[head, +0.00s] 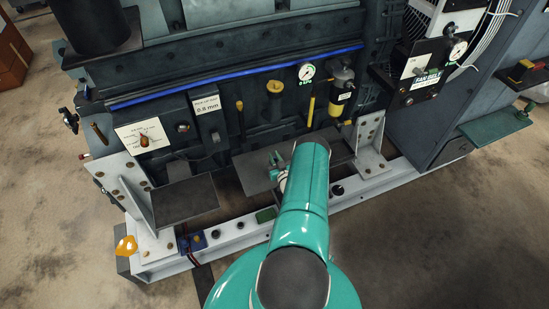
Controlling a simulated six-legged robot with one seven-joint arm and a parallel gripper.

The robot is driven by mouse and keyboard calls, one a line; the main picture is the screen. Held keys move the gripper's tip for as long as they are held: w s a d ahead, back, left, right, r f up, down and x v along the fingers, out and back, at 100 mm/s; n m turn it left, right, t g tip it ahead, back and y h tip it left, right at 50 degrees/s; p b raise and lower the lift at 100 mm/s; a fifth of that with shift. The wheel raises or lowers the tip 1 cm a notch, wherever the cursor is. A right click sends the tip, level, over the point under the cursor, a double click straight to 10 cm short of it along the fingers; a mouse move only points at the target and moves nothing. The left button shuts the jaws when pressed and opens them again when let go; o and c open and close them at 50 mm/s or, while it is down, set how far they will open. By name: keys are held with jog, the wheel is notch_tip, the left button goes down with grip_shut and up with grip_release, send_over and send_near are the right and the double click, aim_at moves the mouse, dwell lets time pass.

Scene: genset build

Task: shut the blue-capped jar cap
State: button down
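A small blue item (198,241) with a dark round part on it sits on the white base rail at the lower left of the engine. It may be the blue-capped jar, but it is too small to tell, and I cannot tell whether its cap is open or shut. My teal arm reaches up from the bottom of the head view to the dark plate in front of the engine. My gripper (277,160) shows only as a small green part left of the arm's end, up and right of the blue item. The arm hides most of it, so its opening does not show.
The white base rail (235,232) runs along the engine's front, with an orange item (126,246) at its left end. A white bracket (130,185) and a dark plate (184,203) stand behind the blue item. The floor in front is clear.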

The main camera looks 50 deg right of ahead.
jog(key=shift+w+d+f+g+y, duration=0.2)
jog(key=shift+w+g+y, duration=0.1)
jog(key=shift+g+y, duration=0.35)
jog(key=shift+f+g, duration=0.35)
jog(key=shift+g, duration=0.3)
jog(key=c, duration=1.3)
grip_release()
jog(key=v, duration=1.3)
jog(key=shift+s+a+r, duration=0.1)
jog(key=shift+s+r, duration=0.05)
jog(key=shift+s, duration=0.25)
